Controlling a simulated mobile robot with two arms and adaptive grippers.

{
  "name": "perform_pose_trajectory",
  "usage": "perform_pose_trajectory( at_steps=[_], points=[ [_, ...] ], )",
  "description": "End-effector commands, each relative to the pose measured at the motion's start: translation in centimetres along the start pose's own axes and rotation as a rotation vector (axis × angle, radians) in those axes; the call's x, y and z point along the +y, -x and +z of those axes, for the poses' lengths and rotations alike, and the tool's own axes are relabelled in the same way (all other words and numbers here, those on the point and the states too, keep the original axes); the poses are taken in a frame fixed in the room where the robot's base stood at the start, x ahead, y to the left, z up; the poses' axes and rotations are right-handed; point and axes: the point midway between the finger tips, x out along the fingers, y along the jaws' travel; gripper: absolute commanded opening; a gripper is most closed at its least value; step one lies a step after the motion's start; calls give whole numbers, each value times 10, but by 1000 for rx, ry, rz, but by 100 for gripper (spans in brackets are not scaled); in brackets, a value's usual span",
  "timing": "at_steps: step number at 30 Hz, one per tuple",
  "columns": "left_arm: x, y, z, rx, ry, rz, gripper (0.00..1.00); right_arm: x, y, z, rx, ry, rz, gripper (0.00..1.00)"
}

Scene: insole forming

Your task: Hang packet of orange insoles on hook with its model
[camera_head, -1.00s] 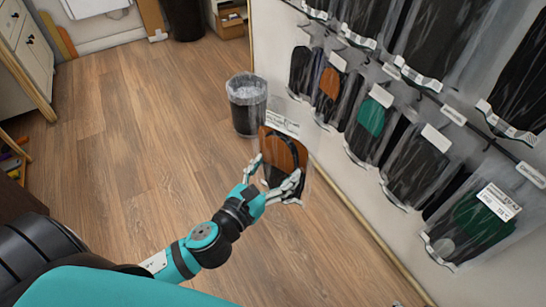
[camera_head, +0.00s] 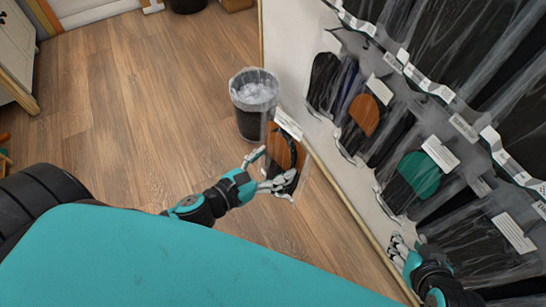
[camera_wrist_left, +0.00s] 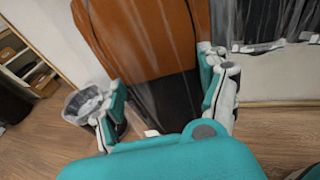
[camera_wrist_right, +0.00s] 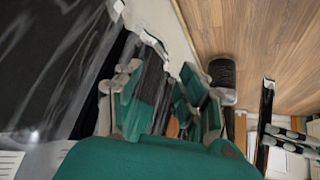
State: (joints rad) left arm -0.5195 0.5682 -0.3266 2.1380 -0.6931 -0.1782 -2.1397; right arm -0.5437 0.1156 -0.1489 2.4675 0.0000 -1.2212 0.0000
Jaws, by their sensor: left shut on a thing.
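The packet of orange insoles (camera_head: 283,152) is a clear bag with a white header, with orange and black insoles inside. My left gripper (camera_head: 267,172) is shut on its sides and holds it in front of the wall; it also fills the upper left wrist view (camera_wrist_left: 150,40). A matching orange packet (camera_head: 364,115) hangs on the wall, up and to the right of the held one. Its hook is too small to make out. My right gripper (camera_head: 398,248) is open at the lower right, close to the hanging packets; its spread fingers show in the right wrist view (camera_wrist_right: 165,105).
A green insole packet (camera_head: 419,175) hangs to the right of the hanging orange one, and dark packets (camera_head: 325,80) hang to its left. More packets hang above. A bin (camera_head: 254,105) with a clear liner stands on the floor behind the held packet.

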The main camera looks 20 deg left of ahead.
Motion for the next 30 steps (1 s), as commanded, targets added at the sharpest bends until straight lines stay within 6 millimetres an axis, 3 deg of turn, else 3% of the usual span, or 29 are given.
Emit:
perform_pose_trajectory(
  at_steps=[4, 9, 15, 22, 30],
  points=[
    [-2, -9, 4, -3, 1, 0, 42, 1, 2, 5, -28, -1, 2, 40],
    [-8, -27, 9, -4, 1, -1, 42, 6, 7, 26, -123, -2, 12, 40],
    [-14, -49, 13, -3, 0, -1, 42, 6, 10, 33, -157, -4, 12, 40],
    [-19, -68, 16, -1, 1, 0, 42, 5, 9, 31, -148, -4, 12, 40],
    [-21, -74, 18, 0, 1, -1, 42, 5, 8, 30, -142, -3, 12, 40]
  ],
)
